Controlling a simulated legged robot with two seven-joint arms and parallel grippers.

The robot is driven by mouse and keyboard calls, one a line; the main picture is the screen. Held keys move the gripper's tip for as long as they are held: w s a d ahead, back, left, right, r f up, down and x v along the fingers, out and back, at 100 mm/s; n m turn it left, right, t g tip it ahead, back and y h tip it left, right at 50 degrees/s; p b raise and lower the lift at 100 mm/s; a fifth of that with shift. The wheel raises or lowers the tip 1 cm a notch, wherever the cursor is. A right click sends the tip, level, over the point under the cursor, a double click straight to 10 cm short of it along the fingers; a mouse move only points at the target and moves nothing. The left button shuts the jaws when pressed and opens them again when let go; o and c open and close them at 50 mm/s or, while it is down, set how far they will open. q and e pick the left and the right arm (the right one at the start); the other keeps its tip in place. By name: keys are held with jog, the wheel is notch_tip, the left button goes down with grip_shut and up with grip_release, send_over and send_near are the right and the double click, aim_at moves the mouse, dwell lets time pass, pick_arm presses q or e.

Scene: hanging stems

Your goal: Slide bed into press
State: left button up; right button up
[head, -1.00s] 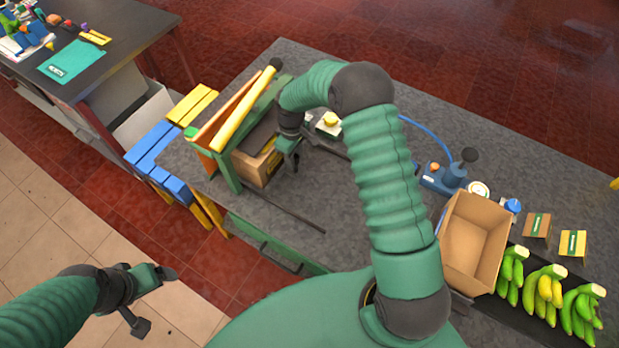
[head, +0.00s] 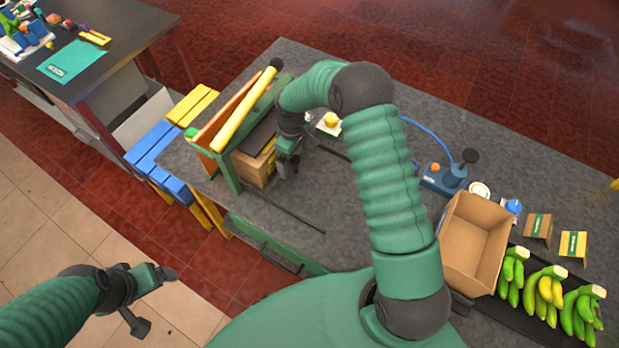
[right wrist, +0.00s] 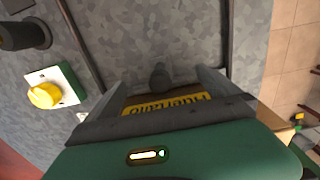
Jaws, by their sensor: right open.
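The press (head: 222,170) is a green frame with an orange-brown panel and a yellow roller along its top, at the left end of the grey table. The bed (head: 253,170) looks like a tan block with a dark top, sitting within the press frame. My right gripper (head: 288,165) is open at the bed's right side; I cannot tell whether it touches. In the right wrist view a yellow lettered label (right wrist: 168,104) and a dark knob (right wrist: 160,76) show between the grey fingers. My left gripper (head: 148,300) looks open and empty, over the floor.
Two dark rails (head: 285,208) run along the table from the press. A yellow knob on a white plate (head: 328,122) lies behind the right gripper. A cardboard box (head: 470,245), bananas (head: 545,290) and a blue pump (head: 440,180) stand to the right.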

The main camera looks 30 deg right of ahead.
jog(key=shift+r, duration=0.1)
notch_tip(320, 180, up, 8)
jog(key=p, duration=0.6)
